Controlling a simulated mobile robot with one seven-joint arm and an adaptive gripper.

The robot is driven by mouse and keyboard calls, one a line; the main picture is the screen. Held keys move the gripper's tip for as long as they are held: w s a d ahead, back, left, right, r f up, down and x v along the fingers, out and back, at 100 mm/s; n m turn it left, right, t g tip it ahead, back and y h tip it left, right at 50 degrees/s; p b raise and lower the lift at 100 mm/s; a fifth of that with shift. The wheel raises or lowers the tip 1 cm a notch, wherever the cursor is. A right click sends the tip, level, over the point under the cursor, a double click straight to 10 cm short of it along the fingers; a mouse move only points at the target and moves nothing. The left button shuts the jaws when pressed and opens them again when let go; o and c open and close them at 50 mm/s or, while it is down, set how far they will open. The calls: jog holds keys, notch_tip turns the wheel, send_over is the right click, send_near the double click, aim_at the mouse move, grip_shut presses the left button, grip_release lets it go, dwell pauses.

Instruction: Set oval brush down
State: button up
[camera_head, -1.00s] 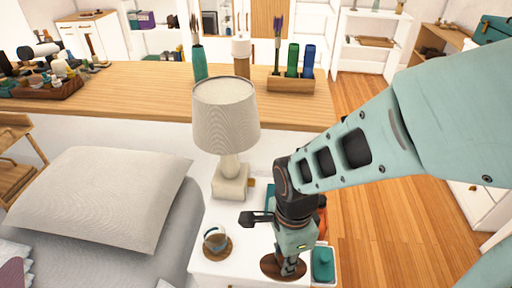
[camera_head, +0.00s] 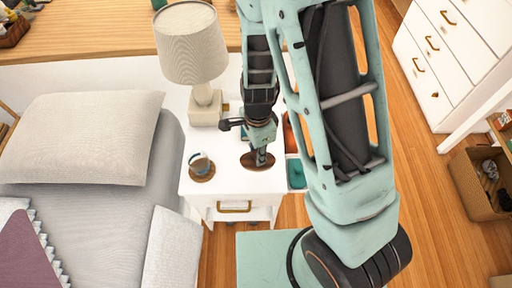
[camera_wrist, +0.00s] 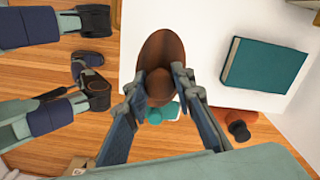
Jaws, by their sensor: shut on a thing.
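The oval brush is dark brown with a round knob on top. In the wrist view the brush (camera_wrist: 160,47) is between my gripper's fingers, over the white nightstand top (camera_wrist: 205,50). My gripper (camera_wrist: 160,88) is shut on the knob, one finger on each side. In the head view my gripper (camera_head: 262,158) points down at the nightstand (camera_head: 225,184), with the brush (camera_head: 250,163) flat beneath it. I cannot tell whether the brush touches the top.
A mug on a round coaster (camera_head: 203,176) stands left of the brush, and a lamp (camera_head: 205,105) stands behind. A teal book (camera_wrist: 265,65) lies on the nightstand. A teal item (camera_head: 296,174) and an orange item (camera_wrist: 236,118) are close by at the right. The bed is left.

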jog(key=w+f, duration=0.2)
jog(key=shift+w+f, duration=0.1)
jog(key=shift+f, duration=0.2)
jog(key=shift+w+a+f+b, duration=0.15)
jog(key=shift+f+b, duration=0.25)
jog(key=shift+f, duration=1.25)
jog(key=shift+f, duration=0.1)
jog(key=o, duration=1)
notch_tip(320, 180, up, 12)
jog(key=shift+r+p, duration=0.15)
jog(key=shift+p, duration=1.1)
